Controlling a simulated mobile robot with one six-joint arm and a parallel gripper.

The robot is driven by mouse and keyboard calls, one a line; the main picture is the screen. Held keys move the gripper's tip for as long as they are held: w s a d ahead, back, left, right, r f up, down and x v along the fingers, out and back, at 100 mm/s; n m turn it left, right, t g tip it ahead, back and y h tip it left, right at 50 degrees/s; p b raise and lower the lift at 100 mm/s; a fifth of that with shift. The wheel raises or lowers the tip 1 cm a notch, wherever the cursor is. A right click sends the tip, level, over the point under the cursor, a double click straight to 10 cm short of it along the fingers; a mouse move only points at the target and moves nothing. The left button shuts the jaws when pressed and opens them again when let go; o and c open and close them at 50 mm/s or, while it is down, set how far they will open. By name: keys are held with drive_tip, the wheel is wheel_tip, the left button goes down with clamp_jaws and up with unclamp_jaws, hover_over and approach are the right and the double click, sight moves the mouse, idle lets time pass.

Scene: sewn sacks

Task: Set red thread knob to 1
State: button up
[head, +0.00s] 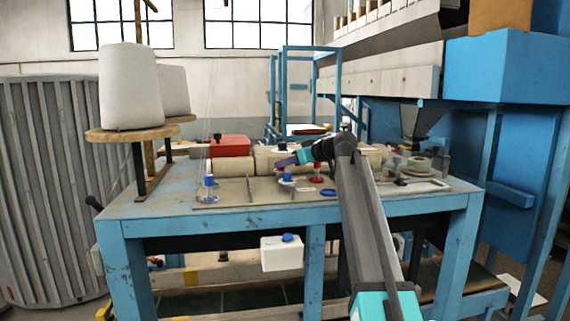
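The blue sewing table (150,205) stands in front of me. A small red knob-like part (318,171) stands on its top, right of centre, partly behind my arm's end. Any number or mark on the red knob is too small to read. My gripper (283,162) is above the table top, pointing left, left of the red knob and apart from it. It is small and seen side-on, so I cannot tell whether its fingers are open.
Blue-topped posts stand on the table at left (209,182) and middle (287,178). A red box (230,146) sits behind them. A white thread cone (129,87) stands at left. A white box with a blue knob (282,254) hangs below the table edge. A blue machine (515,65) fills the right.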

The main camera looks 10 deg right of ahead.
clamp_jaws()
drive_tip(key=shift+s+f, duration=0.1)
drive_tip(key=shift+a+m+h+b, duration=0.1)
drive_tip(key=shift+m+h+b, duration=0.3)
drive_tip(key=shift+b, duration=0.05)
drive_tip(key=shift+s+a+m+t+h+b, duration=0.1)
drive_tip(key=shift+a+m+t+h+b, duration=0.1)
drive_tip(key=shift+m+t+h+b, duration=0.55)
drive_tip(key=shift+m+h, duration=0.35)
drive_tip(key=o, duration=0.8)
unclamp_jaws()
